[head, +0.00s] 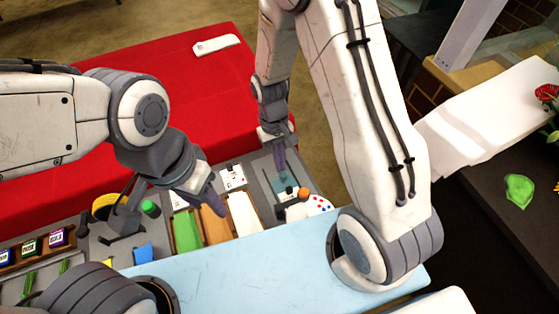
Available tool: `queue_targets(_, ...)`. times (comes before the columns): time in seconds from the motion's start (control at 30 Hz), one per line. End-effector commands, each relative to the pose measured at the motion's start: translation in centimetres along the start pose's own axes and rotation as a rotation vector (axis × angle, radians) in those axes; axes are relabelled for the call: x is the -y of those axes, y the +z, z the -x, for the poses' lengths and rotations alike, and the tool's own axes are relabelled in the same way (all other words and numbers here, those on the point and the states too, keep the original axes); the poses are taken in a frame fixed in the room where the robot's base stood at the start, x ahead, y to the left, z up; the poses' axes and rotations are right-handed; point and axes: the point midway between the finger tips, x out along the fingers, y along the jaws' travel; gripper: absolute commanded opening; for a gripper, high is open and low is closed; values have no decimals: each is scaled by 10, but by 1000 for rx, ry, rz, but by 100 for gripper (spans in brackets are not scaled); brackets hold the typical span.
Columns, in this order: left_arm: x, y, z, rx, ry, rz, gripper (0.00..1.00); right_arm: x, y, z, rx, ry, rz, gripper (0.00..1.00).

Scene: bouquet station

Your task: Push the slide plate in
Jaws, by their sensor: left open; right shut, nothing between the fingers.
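What looks like the slide plate is a small blue-grey plate (290,182) on the grey station board, at the right end of the head view's row of parts. An orange knob stands beside it. My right gripper (280,172) is shut and empty, pointing down just above or at the far side of this plate; I cannot tell if they touch. My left gripper (217,208) is open and empty, above the coloured strips to the left of the plate. The gripper and its shadow hide part of the plate.
A green strip (187,230), an orange strip (215,226) and a white strip (244,214) lie left of the plate. A light-blue surface (240,262) lies in front, red cloth (60,110) behind.

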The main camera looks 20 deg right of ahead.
Motion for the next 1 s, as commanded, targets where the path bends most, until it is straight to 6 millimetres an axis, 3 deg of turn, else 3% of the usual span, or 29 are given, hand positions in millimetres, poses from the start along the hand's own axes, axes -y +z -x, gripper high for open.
queue_targets(0.3, -4, -3, 52, 0, 0, 2, 50, 0, 6, 56, -2, 0, -1, 0)
queue_targets(0.5, -6, -4, 75, 0, 0, 3, 50, -1, 6, 84, -6, -1, -3, 0)
queue_targets(0.87, -6, -4, 78, 0, 0, 2, 50, -1, 6, 90, -10, -1, -2, 0)
queue_targets(1.0, -5, -4, 72, 0, 0, 2, 50, 14, 14, 107, -40, 4, 41, 0)
